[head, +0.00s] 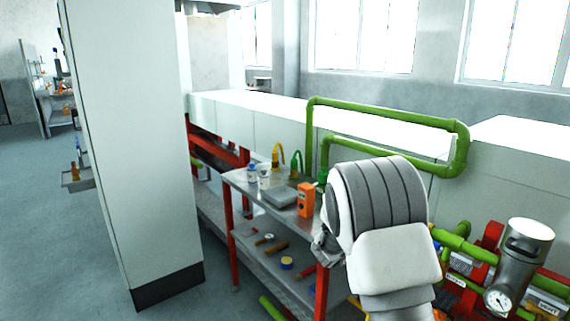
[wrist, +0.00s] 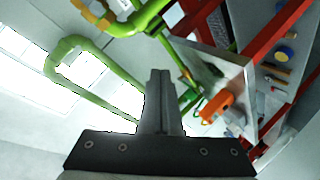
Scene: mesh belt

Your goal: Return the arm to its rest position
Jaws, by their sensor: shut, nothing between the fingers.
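My gripper (wrist: 160,100) shows in the wrist view with its fingers together and nothing between them. In the head view my white and grey arm rises in front of the right end of the metal bench (head: 240,184), and the gripper is mostly hidden behind it. The wrist view is tilted; green pipes (wrist: 105,105) lie to the left of the fingers and the bench with an orange meter (wrist: 215,106) to the right.
The bench holds an orange meter (head: 305,200), a grey box (head: 279,196) and bottles; tools lie on its lower shelf. A green pipe loop (head: 390,113) stands behind my arm. A tall white panel (head: 135,140) stands at left. Floor (head: 50,220) is clear farther left.

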